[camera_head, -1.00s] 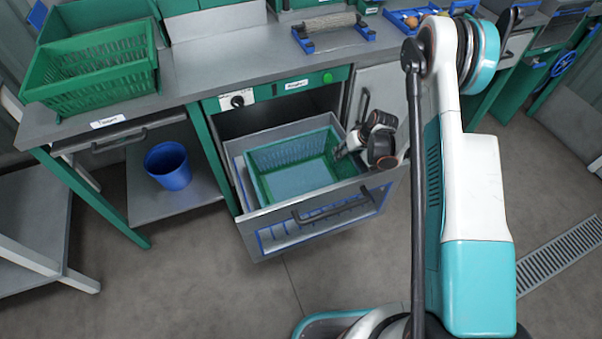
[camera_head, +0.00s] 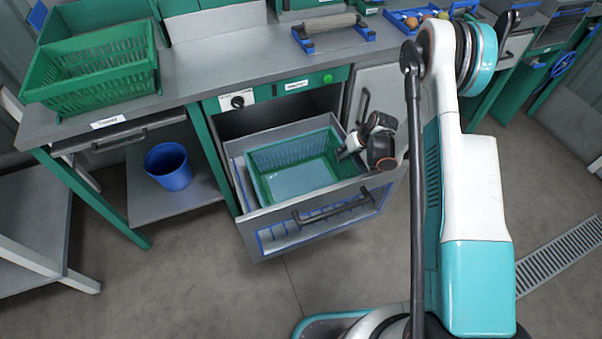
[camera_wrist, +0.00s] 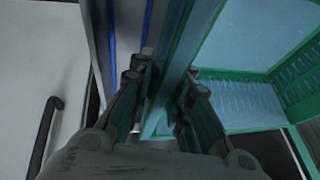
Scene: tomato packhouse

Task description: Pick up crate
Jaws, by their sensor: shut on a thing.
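A green crate (camera_head: 259,187) with slotted walls sits in the pulled-out grey drawer (camera_head: 272,222) under the bench. Its inside looks empty. My gripper (camera_head: 345,153) is at the crate's right side, with its fingers over the rim. In the wrist view, my gripper (camera_wrist: 166,84) is shut on the wall of the crate (camera_wrist: 240,117), one finger on each side. The crate's underside is hidden, so I cannot tell whether it touches the drawer floor.
The drawer walls surround the crate closely, and a handle (camera_head: 335,208) crosses the drawer front. Another green crate (camera_head: 100,88) stands on the bench (camera_head: 200,65) at left. A blue bucket (camera_head: 168,168) stands on the lower shelf. The floor before the drawer is clear.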

